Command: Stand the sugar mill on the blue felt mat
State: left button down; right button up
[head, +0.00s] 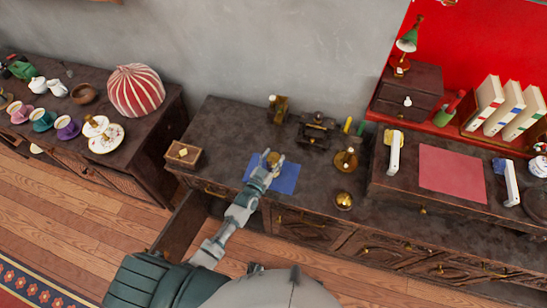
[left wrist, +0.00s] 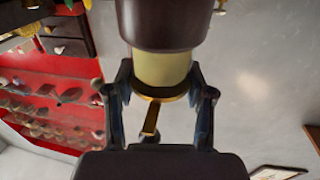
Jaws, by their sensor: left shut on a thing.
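The blue felt mat (head: 288,181) lies flat on the dark wooden cabinet top, partly covered by my left gripper. My left gripper (head: 270,163) is over the mat, shut on the sugar mill (head: 274,157), of which only a small brass-coloured part shows in the head view. In the left wrist view the sugar mill (left wrist: 161,72) has a dark body, a cream band, a brass ring and a crank, with the fingers (left wrist: 160,104) on both sides. Whether the mill touches the mat cannot be told. My right gripper is not in view.
A wooden box (head: 183,154) stands left of the mat. A brass-toned object (head: 278,108) and a black device (head: 317,130) stand behind it. A brass dome (head: 343,201) is at the right. An open drawer (head: 184,226) juts out at the front left.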

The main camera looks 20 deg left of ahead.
pick_arm(q)
jog(key=c, duration=0.6)
grip_release()
jog(key=shift+o, duration=0.9)
jog(key=shift+a, duration=0.15)
jog(key=shift+a+f, duration=0.1)
jog(key=shift+a, duration=0.4)
jog(key=v, duration=1.2)
jog(key=shift+d+p, duration=0.15)
jog(key=shift+p, duration=0.2)
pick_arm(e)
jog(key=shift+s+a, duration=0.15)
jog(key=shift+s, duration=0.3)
pick_arm(q)
jog(key=shift+d, duration=0.15)
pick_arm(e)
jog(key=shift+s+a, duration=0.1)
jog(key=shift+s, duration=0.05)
